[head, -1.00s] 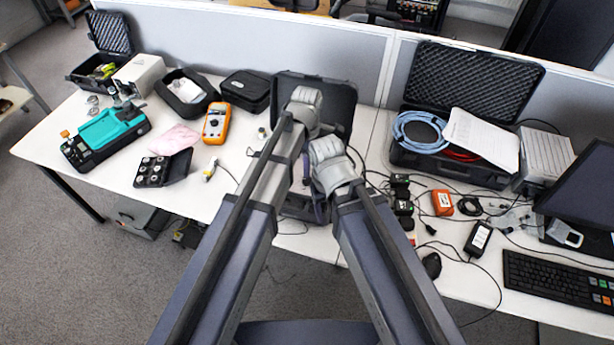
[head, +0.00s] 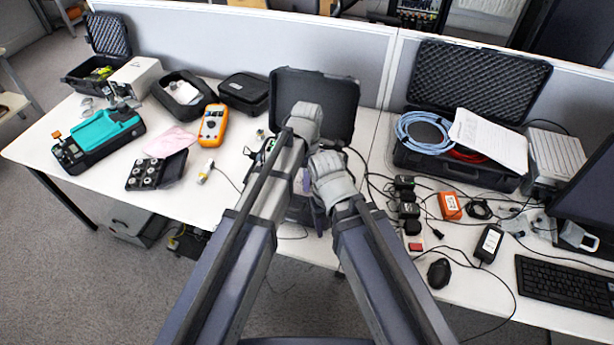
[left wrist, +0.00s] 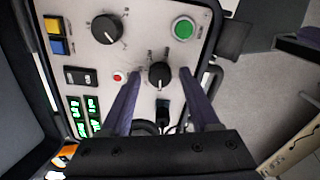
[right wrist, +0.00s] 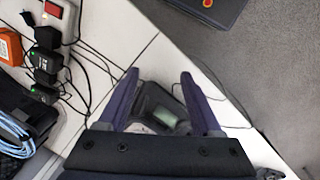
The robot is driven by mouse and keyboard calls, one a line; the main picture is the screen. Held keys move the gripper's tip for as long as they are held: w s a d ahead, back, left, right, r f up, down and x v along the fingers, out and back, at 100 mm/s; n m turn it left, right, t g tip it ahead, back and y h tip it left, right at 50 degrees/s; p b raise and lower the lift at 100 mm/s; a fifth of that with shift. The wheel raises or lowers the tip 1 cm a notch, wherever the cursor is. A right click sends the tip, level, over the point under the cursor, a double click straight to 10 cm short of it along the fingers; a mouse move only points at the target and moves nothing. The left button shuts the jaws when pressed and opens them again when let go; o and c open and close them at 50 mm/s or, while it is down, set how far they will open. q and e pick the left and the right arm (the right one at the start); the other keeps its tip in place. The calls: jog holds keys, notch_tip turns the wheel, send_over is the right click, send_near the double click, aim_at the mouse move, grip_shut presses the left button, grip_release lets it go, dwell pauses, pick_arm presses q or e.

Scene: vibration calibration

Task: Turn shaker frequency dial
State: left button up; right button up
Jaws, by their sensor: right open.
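The shaker's grey control panel (left wrist: 140,45) fills much of the left wrist view. It carries a black dial (left wrist: 107,28) at the upper left and a second black dial (left wrist: 159,75) lower down. The labels are too small to read, so I cannot tell which sets frequency. My left gripper (left wrist: 158,73) is open, its purple fingers either side of the lower dial, with gaps visible. In the head view the panel is mostly hidden behind my arms, below an open black case lid (head: 335,95). My right gripper (right wrist: 159,74) is open, near a dark device with a greenish screen (right wrist: 165,116).
The panel also has a green button (left wrist: 183,28), a small red button (left wrist: 118,77) and green displays. An orange multimeter (head: 213,124) lies to the left. Loose cables, black adapters (head: 407,210) and an orange box (head: 449,205) crowd the right.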

pick_arm(q)
grip_shut()
jog(key=shift+m, duration=0.3)
dwell(0.3)
jog(key=m, duration=1.2)
jog(key=shift+m, duration=0.4)
jog(key=m, duration=1.2)
jog(key=shift+m, duration=2.1)
